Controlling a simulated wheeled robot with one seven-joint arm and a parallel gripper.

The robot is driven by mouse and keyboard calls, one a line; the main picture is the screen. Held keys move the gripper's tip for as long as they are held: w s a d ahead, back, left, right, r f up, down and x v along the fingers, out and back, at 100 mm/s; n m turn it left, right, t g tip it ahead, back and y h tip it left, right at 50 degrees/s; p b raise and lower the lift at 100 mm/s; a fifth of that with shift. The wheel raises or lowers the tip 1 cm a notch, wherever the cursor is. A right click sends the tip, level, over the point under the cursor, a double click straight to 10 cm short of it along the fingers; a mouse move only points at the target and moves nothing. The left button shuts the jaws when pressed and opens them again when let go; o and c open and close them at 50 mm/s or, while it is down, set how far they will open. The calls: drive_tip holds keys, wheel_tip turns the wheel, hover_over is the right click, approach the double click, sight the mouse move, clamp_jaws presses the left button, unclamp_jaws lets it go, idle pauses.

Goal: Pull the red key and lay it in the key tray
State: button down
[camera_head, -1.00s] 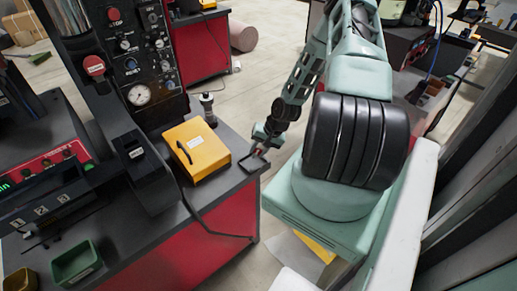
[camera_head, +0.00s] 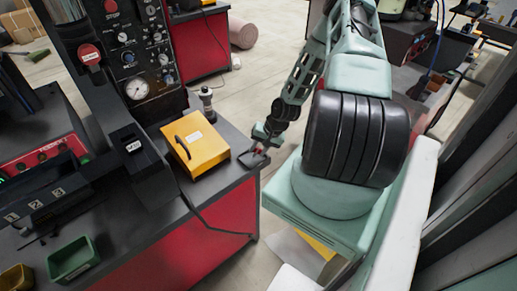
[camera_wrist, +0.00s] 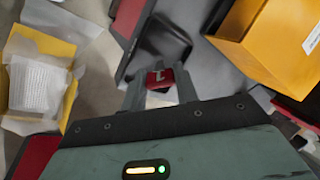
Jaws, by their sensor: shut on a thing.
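The red key (camera_wrist: 159,79), with a white mark on it, is held between the two fingers of my gripper (camera_wrist: 160,84) in the wrist view. My gripper is shut on it. The key tray (camera_wrist: 163,38) is a small dark tray just beyond the fingertips in that view. In the head view the key tray (camera_head: 250,161) sits at the near right corner of the bench top. My gripper (camera_head: 260,148) is small there, at the tray's upper right side. I cannot tell whether the key touches the tray.
A yellow box (camera_head: 195,146) with a black handle stands left of the tray; it also shows close by in the wrist view (camera_wrist: 268,45). A black control panel (camera_head: 136,60) with gauges rises behind. A green bin (camera_head: 73,262) stands at the front left.

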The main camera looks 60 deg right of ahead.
drive_tip(key=shift+f, duration=0.4)
drive_tip(key=c, duration=1)
unclamp_jaws()
drive_tip(key=b+v, duration=0.3)
drive_tip(key=v, duration=1.4)
drive_tip(key=shift+r, duration=0.25)
drive_tip(key=w+a+r+n+g+b, duration=0.15)
drive_tip(key=a+n, duration=0.25)
drive_tip(key=a, duration=0.5)
drive_tip(key=w+a+r+n+g+h, duration=0.1)
drive_tip(key=w+a+r+n, duration=0.15)
drive_tip(key=a, duration=0.65)
drive_tip(key=w+a+r+n+g+b, duration=0.15)
drive_tip(key=a+n, duration=0.25)
drive_tip(key=a, duration=0.5)
drive_tip(key=s+a+r+n+b, duration=0.1)
drive_tip(key=s+a+r+n, duration=0.2)
drive_tip(key=s+a, duration=0.4)
drive_tip(key=s+a+r+n+h+b, duration=0.1)
drive_tip(key=s+a+r+n, duration=0.3)
drive_tip(key=a, duration=0.7)
drive_tip(key=s+n, duration=0.2)
drive_tip(key=s, duration=0.1)
drive_tip(key=shift+s+a, duration=0.25)
drive_tip(key=shift+s, duration=0.1)
